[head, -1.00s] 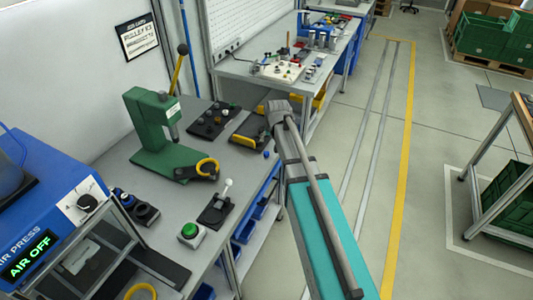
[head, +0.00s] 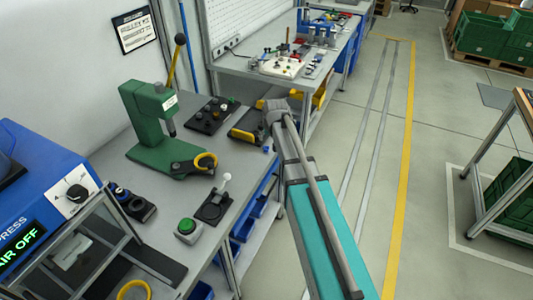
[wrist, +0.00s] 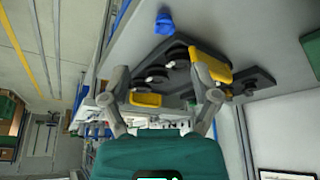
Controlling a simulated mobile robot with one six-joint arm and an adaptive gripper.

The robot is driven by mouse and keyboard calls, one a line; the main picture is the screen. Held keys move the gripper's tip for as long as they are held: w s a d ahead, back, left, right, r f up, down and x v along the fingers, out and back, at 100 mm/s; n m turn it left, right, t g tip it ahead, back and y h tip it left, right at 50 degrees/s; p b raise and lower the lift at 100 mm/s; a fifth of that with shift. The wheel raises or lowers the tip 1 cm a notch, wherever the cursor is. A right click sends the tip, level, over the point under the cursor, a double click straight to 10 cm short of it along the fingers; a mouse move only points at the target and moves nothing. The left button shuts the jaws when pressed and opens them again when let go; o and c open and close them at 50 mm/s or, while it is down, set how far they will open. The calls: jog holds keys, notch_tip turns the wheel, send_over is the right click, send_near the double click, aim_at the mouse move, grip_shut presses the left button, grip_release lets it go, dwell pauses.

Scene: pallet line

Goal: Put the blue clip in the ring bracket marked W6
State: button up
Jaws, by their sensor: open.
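The blue clip (wrist: 164,22) is a small blue piece on the grey bench near its edge, at the top of the wrist view. A small blue spot near the bench edge in the head view (head: 266,149) looks like the same piece. My gripper (wrist: 160,70) is open and empty, its two fingers spread, with the clip beyond the fingertips. I cannot read W6 on any bracket.
A green button box (head: 188,229), a lever switch (head: 216,203) and a blue air press (head: 35,190) are nearer.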

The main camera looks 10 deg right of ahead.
aim_at(266, 148)
jog(key=shift+b+x, duration=1.7)
jog(key=shift+x, duration=0.4)
jog(key=b+x, duration=0.3)
jog(key=shift+a+f, duration=0.3)
jog(key=shift+a, duration=0.05)
jog(key=shift+b+x, duration=0.85)
jog(key=shift+b, duration=0.1)
jog(key=shift+r, duration=0.1)
jog(key=c, duration=0.9)
jog(key=shift+r, duration=0.1)
